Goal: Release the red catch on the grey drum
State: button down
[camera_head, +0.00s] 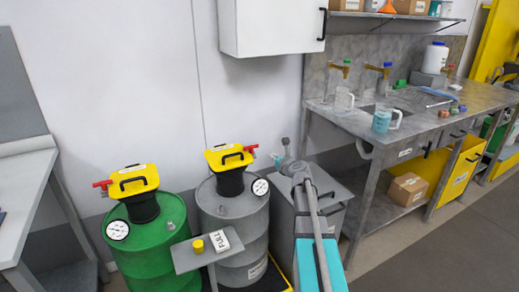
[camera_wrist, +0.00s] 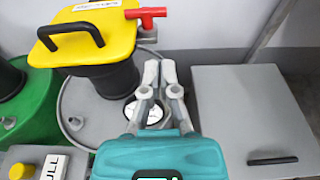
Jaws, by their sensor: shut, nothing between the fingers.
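The grey drum (camera_head: 241,215) stands right of a green drum (camera_head: 160,250) in the head view. A yellow-topped agitator head (camera_head: 229,157) with a black handle sits on it. The red catch (camera_head: 250,148) sticks out from the right side of that head. In the wrist view the red catch (camera_wrist: 147,16) is a T-shaped piece at the yellow cover's right edge. My gripper (camera_wrist: 161,72) is shut and empty, below and slightly right of the catch in that view, with no contact visible. In the head view its small teal end (camera_head: 276,158) is right of the catch, partly hidden by my wrist.
A grey cabinet (camera_wrist: 245,125) stands right of the drum. A small grey stand (camera_head: 190,260) with a yellow button (camera_head: 198,246) and a "FULL" sign is in front of the drums. A white wall cupboard (camera_head: 270,28) hangs above. A workbench (camera_head: 440,115) is at right.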

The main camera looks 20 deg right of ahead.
aim_at(255, 147)
jog(key=shift+w, duration=0.1)
jog(key=w+f+b, duration=0.1)
jog(key=w, duration=0.3)
jog(key=w+b, duration=0.1)
jog(key=w, duration=0.4)
jog(key=w+f, duration=0.1)
jog(key=w, duration=0.3)
jog(key=shift+w+a+f+b, duration=0.25)
jog(key=shift+f+b, duration=0.1)
jog(key=shift+b, duration=0.05)
jog(key=shift+d, duration=0.15)
jog(key=shift+w+a+y, duration=0.15)
jog(key=shift+a+y, duration=0.15)
jog(key=shift+a, duration=0.15)
